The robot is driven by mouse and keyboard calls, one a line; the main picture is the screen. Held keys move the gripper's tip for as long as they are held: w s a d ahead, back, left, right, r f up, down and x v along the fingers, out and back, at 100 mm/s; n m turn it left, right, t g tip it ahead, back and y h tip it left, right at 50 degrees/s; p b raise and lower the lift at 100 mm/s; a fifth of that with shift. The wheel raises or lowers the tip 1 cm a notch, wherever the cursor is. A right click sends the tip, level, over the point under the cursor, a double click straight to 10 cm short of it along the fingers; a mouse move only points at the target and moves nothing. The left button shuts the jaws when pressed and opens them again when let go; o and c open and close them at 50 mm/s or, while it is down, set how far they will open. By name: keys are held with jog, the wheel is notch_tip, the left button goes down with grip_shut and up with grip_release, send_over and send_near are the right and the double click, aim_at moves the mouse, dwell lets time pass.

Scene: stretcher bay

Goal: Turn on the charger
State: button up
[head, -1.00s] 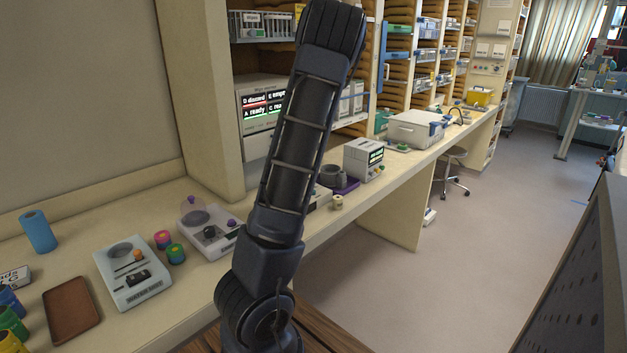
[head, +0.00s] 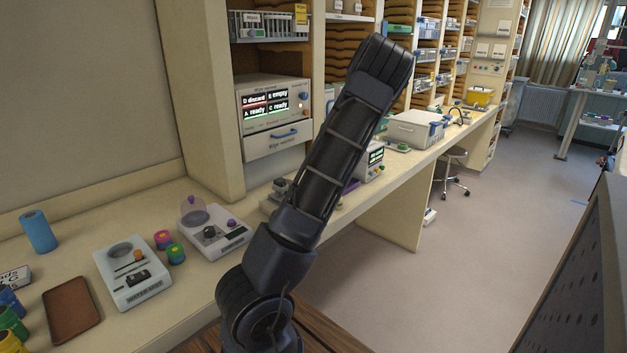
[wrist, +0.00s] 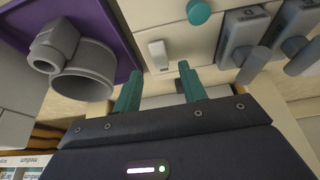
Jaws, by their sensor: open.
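In the wrist view a cream unit (wrist: 185,35), which appears to be the charger, carries a small white rocker switch (wrist: 158,56), a round teal knob (wrist: 198,12) and grey holders (wrist: 243,35) with grey cylindrical pieces. My gripper (wrist: 160,70) is open and empty, its two teal fingers pointing at the unit on either side of the switch. I cannot tell whether the fingers touch it or which way the switch is set. In the head view part of this unit (head: 268,206) shows on the bench beside my arm, which hides the rest and my gripper.
A purple tray (wrist: 112,18) with a grey cup-like piece (wrist: 85,72) lies left of the unit in the wrist view. In the head view a white device with a clear lid (head: 230,240) and a scale-like device (head: 132,285) stand nearer. A display cabinet (head: 275,108) stands behind.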

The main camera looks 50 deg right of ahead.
jog(key=shift+x, duration=1.75)
jog(key=shift+c, duration=0.4)
grip_shut()
jog(key=shift+w+a+f+g, duration=0.1)
jog(key=shift+w+g, duration=0.25)
jog(key=shift+g, duration=0.85)
jog(key=shift+w+f+g, duration=0.1)
jog(key=shift+w+g, duration=0.3)
jog(key=shift+g, duration=0.8)
jog(key=shift+o, duration=0.4)
grip_release()
jog(key=shift+r, duration=0.25)
